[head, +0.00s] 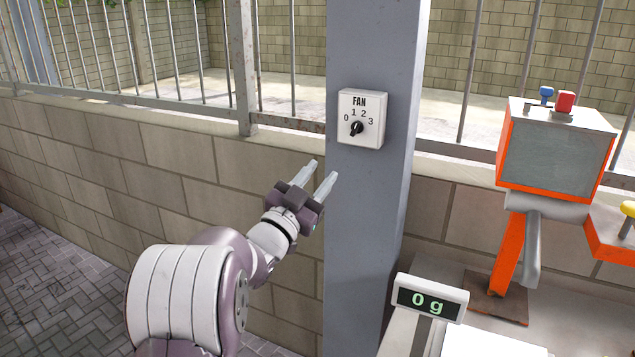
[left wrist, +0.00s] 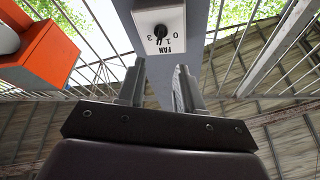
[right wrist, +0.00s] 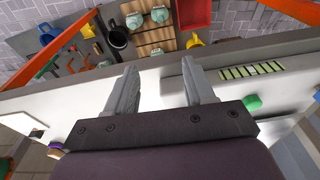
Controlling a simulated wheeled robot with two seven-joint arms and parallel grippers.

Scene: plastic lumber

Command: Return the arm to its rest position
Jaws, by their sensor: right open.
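My left arm comes in from the left in the head view. My left gripper (head: 321,174) is raised in front of the grey post (head: 365,220), below and left of the white fan switch (head: 373,104). Its two fingers are apart with nothing between them, and they look clear of the switch. The switch has a black knob (head: 356,128); its exact setting is hard to read. The left wrist view also shows the switch (left wrist: 172,28) beyond the open fingers. My right gripper (right wrist: 160,85) shows only in the right wrist view, open and empty above a pale surface.
A scale display (head: 431,299) reading 0 g stands low right of the post. An orange-framed machine (head: 558,152) with blue and red controls is at the right. A block wall (head: 150,160) with railings runs behind. The right wrist view shows cups, a red tray (right wrist: 194,12) and a green knob (right wrist: 252,103).

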